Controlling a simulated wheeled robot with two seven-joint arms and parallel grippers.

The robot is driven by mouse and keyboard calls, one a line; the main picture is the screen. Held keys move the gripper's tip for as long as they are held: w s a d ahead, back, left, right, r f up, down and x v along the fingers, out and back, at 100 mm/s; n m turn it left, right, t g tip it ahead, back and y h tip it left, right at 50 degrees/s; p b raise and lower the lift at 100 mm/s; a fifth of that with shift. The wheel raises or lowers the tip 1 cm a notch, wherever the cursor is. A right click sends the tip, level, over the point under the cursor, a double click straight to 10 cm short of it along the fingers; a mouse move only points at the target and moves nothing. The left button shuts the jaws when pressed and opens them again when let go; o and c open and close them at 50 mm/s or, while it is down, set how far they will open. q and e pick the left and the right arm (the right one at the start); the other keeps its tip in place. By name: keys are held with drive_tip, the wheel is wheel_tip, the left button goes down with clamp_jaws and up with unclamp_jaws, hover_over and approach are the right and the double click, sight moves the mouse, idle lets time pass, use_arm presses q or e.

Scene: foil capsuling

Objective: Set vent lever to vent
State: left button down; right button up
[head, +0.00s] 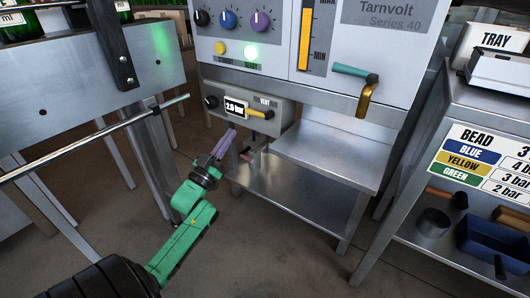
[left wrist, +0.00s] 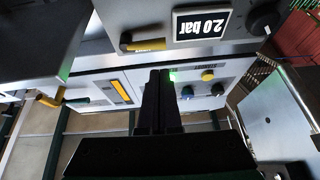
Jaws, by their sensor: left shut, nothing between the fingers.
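The vent lever (head: 258,114) is a short yellow bar with a dark end, lying about level under the VENT label on the grey panel. It also shows in the left wrist view (left wrist: 148,46), upside down. A display (head: 235,107) beside it reads 2.0 bar. My left gripper (head: 228,134) is shut and empty, its purple-grey fingers pointing up just below the panel, below and left of the lever. In the left wrist view its dark fingers (left wrist: 159,73) are closed together, apart from the lever. My right gripper is in neither view.
A black knob (head: 211,102) sits left of the display. The machine (head: 340,100) above carries more knobs and a brass-coloured spout (head: 366,98). A steel shelf (head: 330,155) juts out at right. A metal rail (head: 95,138) runs at left, near my left arm.

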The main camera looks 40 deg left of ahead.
sight(246, 112)
use_arm(q)
drive_tip(key=shift+m+t+h, duration=0.3)
drive_tip(key=shift+t+h, duration=0.1)
drive_tip(key=shift+t, duration=0.2)
drive_tip(key=b+x, duration=0.1)
drive_tip(key=x, duration=0.2)
drive_tip(key=b+x, duration=0.1)
drive_tip(key=x, duration=0.2)
drive_tip(key=b+x, duration=0.1)
drive_tip(key=x, duration=0.2)
drive_tip(key=shift+w+d, duration=0.25)
drive_tip(key=shift+w, duration=0.1)
drive_tip(key=shift+w+f+b, duration=0.1)
drive_tip(key=shift+f+b, duration=0.1)
drive_tip(key=shift+b, duration=0.1)
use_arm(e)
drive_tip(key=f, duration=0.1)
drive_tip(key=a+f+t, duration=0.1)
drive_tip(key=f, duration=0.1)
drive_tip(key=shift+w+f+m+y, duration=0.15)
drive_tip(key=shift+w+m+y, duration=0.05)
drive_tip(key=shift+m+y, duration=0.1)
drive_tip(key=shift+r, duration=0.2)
